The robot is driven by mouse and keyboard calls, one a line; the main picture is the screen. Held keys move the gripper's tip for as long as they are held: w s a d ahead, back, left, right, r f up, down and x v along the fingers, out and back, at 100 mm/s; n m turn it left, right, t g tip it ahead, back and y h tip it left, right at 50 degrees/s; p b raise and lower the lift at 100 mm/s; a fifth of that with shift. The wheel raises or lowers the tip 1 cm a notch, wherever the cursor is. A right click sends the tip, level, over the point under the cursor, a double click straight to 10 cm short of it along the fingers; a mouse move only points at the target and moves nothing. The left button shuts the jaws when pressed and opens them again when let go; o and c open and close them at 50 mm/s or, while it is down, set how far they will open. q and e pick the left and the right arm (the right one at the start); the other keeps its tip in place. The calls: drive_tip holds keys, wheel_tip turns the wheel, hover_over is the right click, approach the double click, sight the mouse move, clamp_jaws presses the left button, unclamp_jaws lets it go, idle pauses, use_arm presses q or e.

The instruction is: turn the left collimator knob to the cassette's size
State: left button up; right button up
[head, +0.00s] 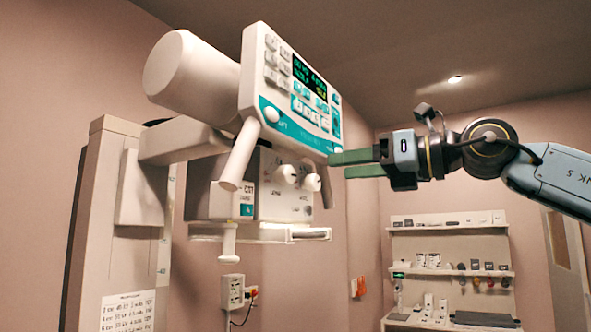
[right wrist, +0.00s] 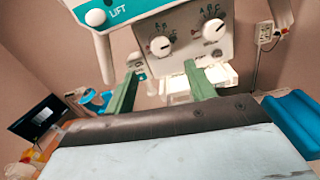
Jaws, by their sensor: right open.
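The collimator box (head: 262,205) hangs below the teal-and-white control panel. Its front carries two white round knobs, the left knob (head: 287,173) and the right knob (head: 311,182). The right wrist view shows the left knob (right wrist: 160,46) and right knob (right wrist: 214,29) with letters around them; I cannot read the left setting surely. My right gripper (head: 345,165) has green fingers, open and empty, to the right of the knobs and apart from them. In the right wrist view its fingers (right wrist: 160,72) point at the panel, the left knob lying between and beyond the tips. I cannot identify a cassette.
The control panel (head: 290,85) with its handle arms (head: 240,153) overhangs the knobs closely. A column (head: 105,215) stands at left. A wall socket (head: 232,291) is below. Shelves (head: 450,272) with small items stand at the far right.

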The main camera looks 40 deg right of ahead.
sight(291, 174)
drive_tip(key=p+x, duration=0.2)
drive_tip(key=x, duration=0.7)
drive_tip(key=shift+w+p, duration=0.2)
drive_tip(key=shift+p, duration=0.1)
drive_tip(key=shift+w+a, duration=0.15)
drive_tip(key=shift+w, duration=0.35)
drive_tip(key=c, duration=1)
use_arm(q)
drive_tip(key=r, duration=0.3)
drive_tip(key=shift+w+r, duration=0.1)
drive_tip(key=shift+w, duration=0.1)
